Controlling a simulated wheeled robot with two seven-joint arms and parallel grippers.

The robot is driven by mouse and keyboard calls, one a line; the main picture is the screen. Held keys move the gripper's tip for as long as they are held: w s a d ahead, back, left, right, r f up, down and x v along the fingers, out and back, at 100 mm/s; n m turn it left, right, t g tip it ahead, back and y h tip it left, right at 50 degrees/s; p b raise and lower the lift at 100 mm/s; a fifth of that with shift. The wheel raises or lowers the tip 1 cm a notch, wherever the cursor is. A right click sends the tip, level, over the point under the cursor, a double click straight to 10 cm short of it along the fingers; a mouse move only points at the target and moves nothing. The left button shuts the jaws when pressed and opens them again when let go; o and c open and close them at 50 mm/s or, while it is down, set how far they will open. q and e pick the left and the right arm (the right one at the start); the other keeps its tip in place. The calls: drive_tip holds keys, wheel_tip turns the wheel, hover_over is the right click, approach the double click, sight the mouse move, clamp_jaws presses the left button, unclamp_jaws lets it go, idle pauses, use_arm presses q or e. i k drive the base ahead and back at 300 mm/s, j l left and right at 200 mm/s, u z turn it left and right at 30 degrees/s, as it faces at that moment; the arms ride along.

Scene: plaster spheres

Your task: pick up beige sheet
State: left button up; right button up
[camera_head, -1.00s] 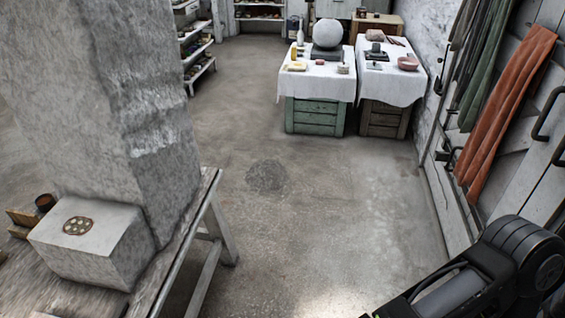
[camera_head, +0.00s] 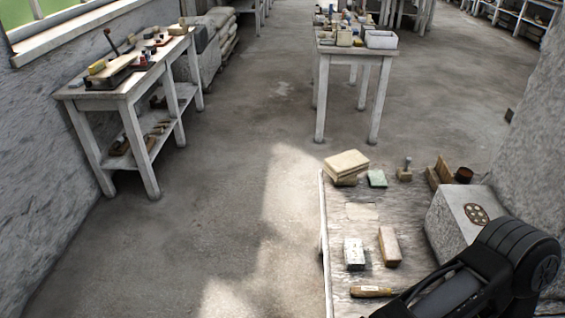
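A thin, flat, pale beige sheet (camera_head: 361,211) lies on the near worktable (camera_head: 336,222), in front of a stack of thicker beige blocks or pads (camera_head: 346,166). Its colour is close to that of the worn tabletop, so its edges are faint. Nothing lies on top of it. A black link of my arm shows at the lower right, over the table's near right corner. Neither of my grippers is in view.
A pillar (camera_head: 535,150) stands at right. Floor left of the table is clear.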

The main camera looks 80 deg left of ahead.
sight(345, 165)
drive_tip(key=u, duration=2.4)
drive_tip(key=i+j, duration=1.95)
drive_tip(key=j, duration=0.3)
drive_tip(key=i+j, duration=0.3)
drive_tip(key=j+z, duration=0.1)
drive_tip(key=z, duration=2.6)
drive_tip(key=i, duration=0.1)
